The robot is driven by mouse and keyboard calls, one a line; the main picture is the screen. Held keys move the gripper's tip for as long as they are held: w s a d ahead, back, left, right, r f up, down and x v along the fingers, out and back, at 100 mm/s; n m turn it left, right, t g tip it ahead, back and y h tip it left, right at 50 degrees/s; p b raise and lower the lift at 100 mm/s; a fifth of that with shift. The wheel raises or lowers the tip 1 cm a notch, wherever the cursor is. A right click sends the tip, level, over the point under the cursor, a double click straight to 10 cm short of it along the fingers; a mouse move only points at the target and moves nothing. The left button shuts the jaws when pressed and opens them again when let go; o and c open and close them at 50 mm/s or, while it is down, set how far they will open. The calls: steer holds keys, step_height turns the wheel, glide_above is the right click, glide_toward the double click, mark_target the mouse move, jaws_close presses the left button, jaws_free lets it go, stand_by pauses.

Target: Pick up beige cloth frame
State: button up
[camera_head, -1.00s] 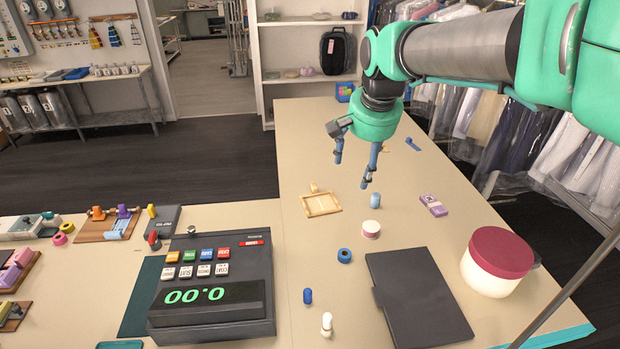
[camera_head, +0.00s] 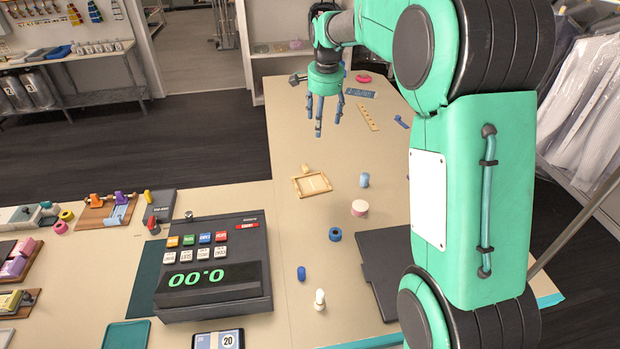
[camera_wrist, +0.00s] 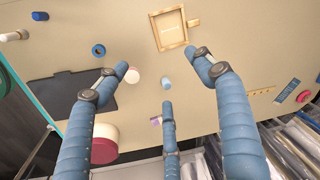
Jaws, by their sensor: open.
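The beige cloth frame (camera_head: 312,185) is a small, shallow square frame with a tab, lying flat on the beige counter. It also shows in the wrist view (camera_wrist: 171,28), near the top middle, beyond my fingertips. My gripper (camera_head: 326,117) is above the counter, behind the frame in the head view and apart from it. Its blue fingers are spread open and empty; they also show in the wrist view (camera_wrist: 165,85). Nothing hides the frame in either view.
A cash register (camera_head: 213,270) stands at front left. A dark flat case (camera_head: 385,270) lies at front right. Counter left of the frame is clear.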

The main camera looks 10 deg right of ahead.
steer(key=w+a+f+m+g+p, duration=0.1)
steer(key=w+f+m+p, duration=0.25)
steer(key=w+f, duration=0.65)
steer(key=m+g+p, duration=0.1)
steer(key=m+p, duration=0.1)
steer(key=p, duration=0.2)
glide_above(308, 169)
step_height(308, 169, down, 11)
steer(key=shift+a+r, duration=0.1)
steer(key=shift+f, duration=4.3)
steer(key=shift+f, duration=0.15)
steer(key=shift+f+p, duration=0.4)
steer(key=shift+f, duration=2)
